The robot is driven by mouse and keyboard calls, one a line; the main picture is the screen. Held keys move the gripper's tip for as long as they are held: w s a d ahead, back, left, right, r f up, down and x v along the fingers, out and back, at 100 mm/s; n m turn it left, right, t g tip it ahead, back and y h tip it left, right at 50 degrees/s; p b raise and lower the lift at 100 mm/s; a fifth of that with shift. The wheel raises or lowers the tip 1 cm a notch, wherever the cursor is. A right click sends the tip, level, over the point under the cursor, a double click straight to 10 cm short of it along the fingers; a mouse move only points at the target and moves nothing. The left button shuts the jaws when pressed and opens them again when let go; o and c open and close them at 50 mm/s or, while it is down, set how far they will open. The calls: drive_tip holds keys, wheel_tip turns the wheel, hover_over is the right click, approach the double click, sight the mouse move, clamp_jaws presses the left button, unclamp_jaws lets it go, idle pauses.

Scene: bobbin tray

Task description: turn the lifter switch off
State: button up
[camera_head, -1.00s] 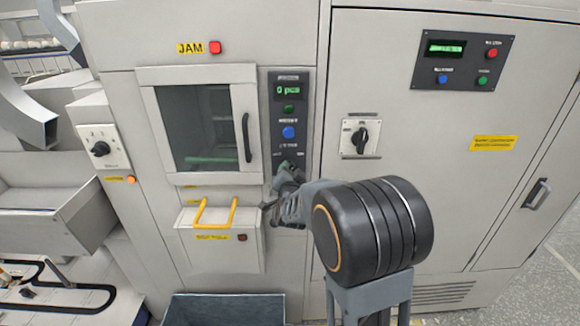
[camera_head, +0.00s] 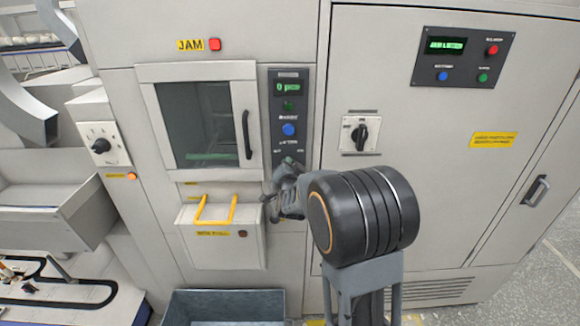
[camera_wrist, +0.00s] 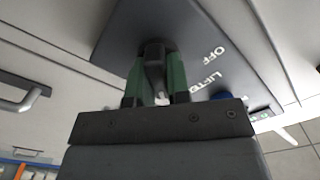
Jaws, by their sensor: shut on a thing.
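The lifter switch (camera_wrist: 154,56) is a small dark knob on a dark grey panel (camera_wrist: 115,40), with the words OFF and LIFTER printed beside it in the wrist view. My gripper (camera_wrist: 156,75) has its two green-sided fingers on either side of the knob and is shut on it. In the head view my gripper (camera_head: 287,167) is at the lower end of the narrow dark panel (camera_head: 277,124) right of the window door. There it hides the switch, so I cannot tell the switch's exact angle.
Above the gripper on the panel are a blue button (camera_head: 289,129) and a green display (camera_head: 288,88). To the left are the door handle (camera_head: 247,134) and a yellow-handled drawer (camera_head: 218,245). To the right is a black rotary switch (camera_head: 360,134). A grey bin (camera_head: 225,305) stands below.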

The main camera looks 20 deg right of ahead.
drive_tip(key=shift+n+b, duration=0.4)
drive_tip(key=shift+b, duration=0.1)
clamp_jaws()
drive_tip(key=shift+f+n+b, duration=0.1)
drive_tip(key=shift+n+b, duration=0.9)
drive_tip(key=shift+b, duration=0.1)
drive_tip(key=n+b, duration=0.2)
drive_tip(key=n, duration=0.2)
drive_tip(key=shift+a+n, duration=0.1)
drive_tip(key=shift+n, duration=0.2)
drive_tip(key=n, duration=0.4)
drive_tip(key=shift+w+a+r+n+b, duration=0.1)
drive_tip(key=shift+r+n+b, duration=0.1)
drive_tip(key=shift+n+b, duration=0.15)
drive_tip(key=shift+n, duration=1.95)
drive_tip(key=o, duration=0.8)
unclamp_jaws()
drive_tip(key=shift+a, duration=0.1)
